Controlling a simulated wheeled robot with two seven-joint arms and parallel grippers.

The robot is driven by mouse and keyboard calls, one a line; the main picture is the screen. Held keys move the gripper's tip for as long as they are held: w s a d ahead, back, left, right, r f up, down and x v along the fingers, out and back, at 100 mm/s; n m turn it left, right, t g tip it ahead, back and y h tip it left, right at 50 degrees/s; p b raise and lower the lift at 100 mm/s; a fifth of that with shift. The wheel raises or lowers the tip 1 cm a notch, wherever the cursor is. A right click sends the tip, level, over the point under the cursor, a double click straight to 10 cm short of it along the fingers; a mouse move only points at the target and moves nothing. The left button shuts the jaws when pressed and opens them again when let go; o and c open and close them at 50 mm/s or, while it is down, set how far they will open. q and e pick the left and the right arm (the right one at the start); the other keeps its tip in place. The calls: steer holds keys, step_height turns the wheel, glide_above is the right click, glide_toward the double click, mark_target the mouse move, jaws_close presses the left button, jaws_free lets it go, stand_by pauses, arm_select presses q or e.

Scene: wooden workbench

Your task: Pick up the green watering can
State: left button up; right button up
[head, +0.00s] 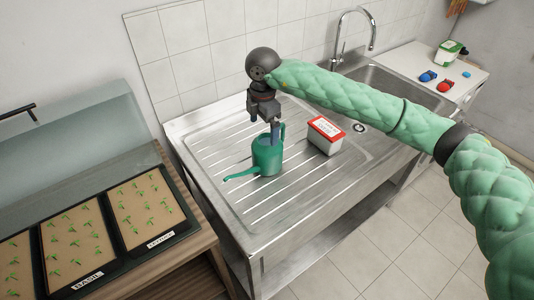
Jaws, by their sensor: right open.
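The green watering can (267,158) stands upright on the ribbed drainboard of the steel sink unit. Its spout points left and its handle is at the right side. My right gripper (263,133) points down over the can, open, with one finger at the can's top opening and the other left of it and higher. I cannot tell whether the fingers touch the can. My left gripper is not in view.
A white box with a red lid (326,135) stands right of the can. The sink basin (385,90) and tap (357,35) are behind it. Seedling trays (72,245) lie on a wooden bench at left. The front drainboard (270,207) is clear.

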mark_target(264, 140)
steer(key=f+b, duration=0.1)
steer(key=f, duration=0.1)
steer(key=w+f+b, duration=0.1)
steer(key=f+b, duration=0.1)
steer(key=shift+w+d+f, duration=0.1)
steer(key=shift+w+f, duration=0.05)
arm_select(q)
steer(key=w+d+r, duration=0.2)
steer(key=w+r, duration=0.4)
arm_select(e)
steer(key=shift+f, duration=0.1)
steer(key=shift+f+p, duration=0.5)
steer(key=shift+f, duration=0.65)
steer(key=f+p, duration=0.1)
steer(key=f, duration=0.1)
steer(key=f+p, duration=0.1)
steer(key=p, duration=0.1)
steer(key=shift+d+f, duration=0.4)
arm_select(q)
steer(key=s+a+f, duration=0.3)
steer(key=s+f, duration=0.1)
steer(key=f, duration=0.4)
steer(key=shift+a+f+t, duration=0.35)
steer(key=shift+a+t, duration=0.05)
arm_select(e)
steer(key=shift+f, duration=0.7)
